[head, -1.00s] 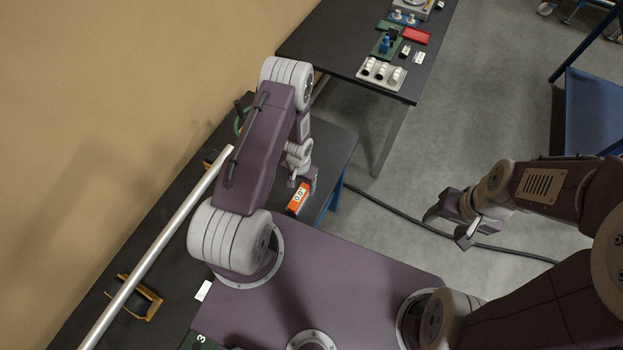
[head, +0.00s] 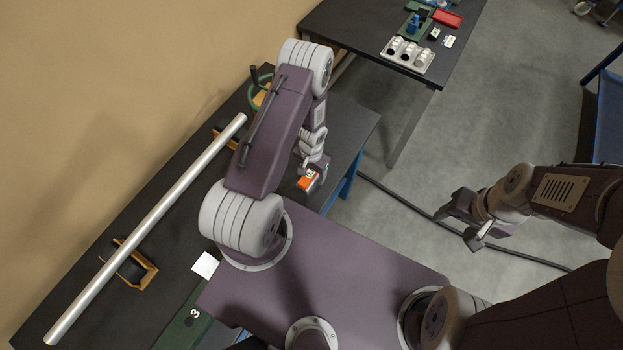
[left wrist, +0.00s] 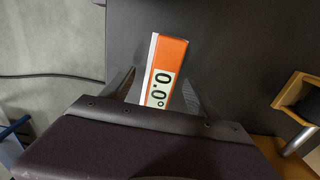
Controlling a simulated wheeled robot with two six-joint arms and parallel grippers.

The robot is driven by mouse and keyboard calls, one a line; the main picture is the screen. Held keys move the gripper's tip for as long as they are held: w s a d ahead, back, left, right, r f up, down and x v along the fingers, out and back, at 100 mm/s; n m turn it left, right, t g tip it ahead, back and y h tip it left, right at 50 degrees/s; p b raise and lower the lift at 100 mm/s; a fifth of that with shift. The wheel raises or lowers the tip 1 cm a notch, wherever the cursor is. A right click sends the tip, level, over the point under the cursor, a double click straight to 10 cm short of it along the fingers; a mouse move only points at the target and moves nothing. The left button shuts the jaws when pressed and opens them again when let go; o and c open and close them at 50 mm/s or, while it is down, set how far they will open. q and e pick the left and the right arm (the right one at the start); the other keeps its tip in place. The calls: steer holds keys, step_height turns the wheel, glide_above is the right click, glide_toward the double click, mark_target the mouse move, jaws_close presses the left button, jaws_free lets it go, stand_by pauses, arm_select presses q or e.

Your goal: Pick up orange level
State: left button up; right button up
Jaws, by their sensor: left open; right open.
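The orange level (head: 308,181) is a small orange block with a light display, lying on the dark bench close to its right edge. In the left wrist view the level (left wrist: 169,60) reads "0.0°" and its near end lies between my finger tips. My left gripper (head: 314,170) is at the level, with its open fingers (left wrist: 158,88) one on each side. I cannot tell whether they touch it. My right gripper (head: 464,222) is open and empty, over the floor at the right, far from the level.
A long metal tube (head: 150,225) rests on yellow brackets (head: 136,262) along the bench. A green-rimmed wheel (head: 260,92) stands at the bench's far end. A second table (head: 365,55) holds a tray of white parts (head: 408,54). A cable (head: 390,193) crosses the floor.

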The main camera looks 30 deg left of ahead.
arm_select(q)
steer(key=shift+w+f, duration=0.25)
steer(key=shift+f, duration=0.15)
steer(key=shift+c, duration=0.6)
steer(key=shift+s+r, duration=0.1)
steer(key=shift+s, duration=0.05)
jaws_close()
arm_select(e)
steer(key=shift+w+f, duration=0.15)
steer(key=shift+f, duration=0.15)
arm_select(q)
steer(key=shift+p, duration=0.35)
arm_select(e)
steer(key=shift+r, duration=0.1)
